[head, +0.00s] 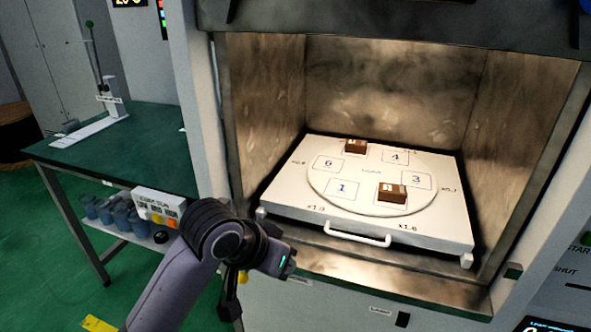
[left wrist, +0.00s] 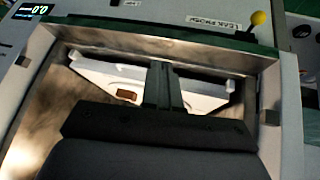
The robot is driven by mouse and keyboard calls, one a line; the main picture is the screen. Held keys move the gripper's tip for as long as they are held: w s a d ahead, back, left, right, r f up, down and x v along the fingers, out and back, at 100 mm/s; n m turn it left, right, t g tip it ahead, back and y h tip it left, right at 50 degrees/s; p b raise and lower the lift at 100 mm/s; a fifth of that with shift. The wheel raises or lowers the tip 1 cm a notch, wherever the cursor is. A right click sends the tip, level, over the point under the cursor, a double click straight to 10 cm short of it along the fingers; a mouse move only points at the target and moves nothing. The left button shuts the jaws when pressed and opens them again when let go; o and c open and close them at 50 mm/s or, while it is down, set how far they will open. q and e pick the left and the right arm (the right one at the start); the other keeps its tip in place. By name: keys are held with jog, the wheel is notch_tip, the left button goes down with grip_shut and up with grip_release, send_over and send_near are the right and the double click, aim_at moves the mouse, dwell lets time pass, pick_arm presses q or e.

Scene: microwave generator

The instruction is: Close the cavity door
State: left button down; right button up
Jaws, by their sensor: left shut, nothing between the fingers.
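The cavity (head: 390,85) stands open, with stained metal walls. A dark grey panel (head: 400,22) spans the top of its opening; it looks like the raised cavity door, but I cannot be sure. My left gripper (head: 283,262) is at the lower left front of the opening, below and left of the white tray's handle. In the left wrist view its fingers (left wrist: 163,70) are shut and empty, seen against the cavity opening. My right gripper is not in view.
A white tray (head: 290,192) with a numbered round plate and two brown blocks (head: 392,193) (head: 355,146) sits inside the cavity. A green table (head: 150,150) stands at left. A yellow knob (left wrist: 259,18) shows in the left wrist view.

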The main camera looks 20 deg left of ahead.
pick_arm(q)
jog(key=w+d+r+t, duration=0.1)
jog(key=w+r, duration=0.3)
jog(key=r, duration=1)
jog(key=w+r+t, duration=0.1)
jog(key=w+r, duration=0.3)
jog(key=r, duration=0.9)
jog(key=s+a+r+n+t+y, duration=0.15)
jog(key=s+r, duration=0.35)
jog(key=r, duration=0.8)
jog(key=s+a+r+n+t, duration=0.15)
jog(key=s+r, duration=0.25)
jog(key=r, duration=0.9)
jog(key=w+d+f+p, duration=0.1)
jog(key=w+f, duration=0.7)
jog(key=f, duration=0.1)
jog(key=shift+w+d+f+p, duration=0.3)
jog(key=shift+d, duration=0.1)
